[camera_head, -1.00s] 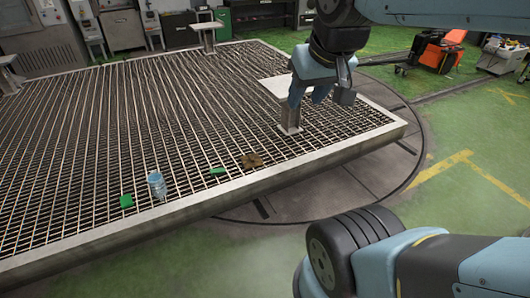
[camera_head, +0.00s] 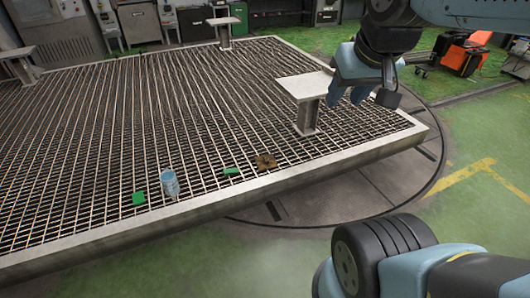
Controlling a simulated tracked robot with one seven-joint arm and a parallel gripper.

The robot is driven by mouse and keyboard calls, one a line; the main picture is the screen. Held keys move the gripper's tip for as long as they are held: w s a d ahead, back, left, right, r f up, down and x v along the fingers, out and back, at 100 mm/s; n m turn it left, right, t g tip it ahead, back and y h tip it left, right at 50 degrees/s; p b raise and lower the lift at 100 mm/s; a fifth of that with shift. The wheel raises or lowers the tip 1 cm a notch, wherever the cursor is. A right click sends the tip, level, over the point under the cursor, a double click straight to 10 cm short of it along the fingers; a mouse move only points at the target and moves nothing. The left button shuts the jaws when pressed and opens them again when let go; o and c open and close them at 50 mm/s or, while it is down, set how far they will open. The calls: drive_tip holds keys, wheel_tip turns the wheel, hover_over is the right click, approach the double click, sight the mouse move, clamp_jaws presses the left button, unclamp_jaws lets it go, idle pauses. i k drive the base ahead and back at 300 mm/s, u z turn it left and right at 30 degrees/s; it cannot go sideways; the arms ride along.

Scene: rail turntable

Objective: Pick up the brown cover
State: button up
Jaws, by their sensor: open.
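A small brown thing (camera_head: 266,161), which looks like the brown cover, lies on the metal grating (camera_head: 110,150) close to its front edge. My gripper (camera_head: 352,100) hangs in the air at the upper right, fingers pointing down and apart, with nothing seen between them. In the picture it is above and to the right of the brown cover, clearly apart from it. It overlaps the edge of a small square post top.
Left of the cover are a green piece (camera_head: 232,171), a clear bluish container (camera_head: 170,184) and a green block (camera_head: 139,198). A flat-topped metal post (camera_head: 305,88) stands behind the cover. The grating has a raised rim (camera_head: 330,163). Orange equipment (camera_head: 463,52) stands far right.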

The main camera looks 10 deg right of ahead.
sight(265, 162)
drive_tip(key=i, duration=1.55)
drive_tip(key=u, duration=0.05)
